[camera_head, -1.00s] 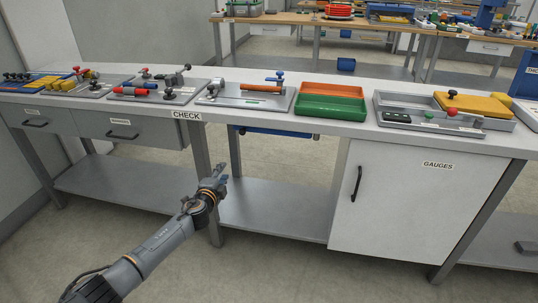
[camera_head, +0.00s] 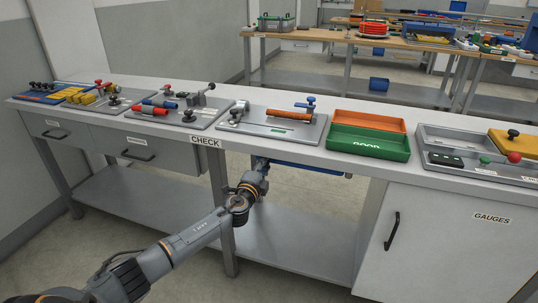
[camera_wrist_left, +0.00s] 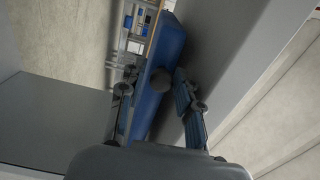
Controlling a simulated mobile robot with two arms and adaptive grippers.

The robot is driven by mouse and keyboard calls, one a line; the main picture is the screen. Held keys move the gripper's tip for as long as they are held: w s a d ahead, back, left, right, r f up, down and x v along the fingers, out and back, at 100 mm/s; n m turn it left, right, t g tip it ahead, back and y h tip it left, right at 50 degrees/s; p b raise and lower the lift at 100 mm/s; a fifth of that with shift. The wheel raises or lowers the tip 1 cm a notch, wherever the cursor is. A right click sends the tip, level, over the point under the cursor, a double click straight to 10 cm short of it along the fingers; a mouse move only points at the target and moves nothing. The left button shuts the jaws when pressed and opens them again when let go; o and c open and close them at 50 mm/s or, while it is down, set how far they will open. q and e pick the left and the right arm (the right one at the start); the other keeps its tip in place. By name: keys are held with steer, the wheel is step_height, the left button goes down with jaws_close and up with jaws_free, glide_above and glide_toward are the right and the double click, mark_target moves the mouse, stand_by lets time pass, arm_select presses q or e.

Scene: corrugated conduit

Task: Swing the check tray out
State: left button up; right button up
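The check tray (camera_head: 310,168) is a blue strip under the bench top, right of the CHECK label (camera_head: 206,141), mostly hidden beneath the bench. In the left wrist view its long blue side (camera_wrist_left: 168,45) runs between my fingers, with a dark round knob (camera_wrist_left: 160,81) on it. My left gripper (camera_head: 262,163) reaches up under the bench's front edge at the tray's left end. In the left wrist view my left gripper (camera_wrist_left: 153,84) is open, a finger on either side of the knob and blue side. Contact cannot be told. My right gripper is not in view.
The bench top (camera_head: 235,145) overhangs just above my gripper. A bench leg (camera_head: 220,215) stands close by my left forearm, with a lower shelf (camera_head: 290,240) behind. The gauges cabinet (camera_head: 450,235) closes off the right. Fixtures and a green bin (camera_head: 368,144) stand on the bench.

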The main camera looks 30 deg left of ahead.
arm_select(q)
steer(key=shift+w, duration=0.45)
steer(key=shift+s+r, duration=0.1)
jaws_close()
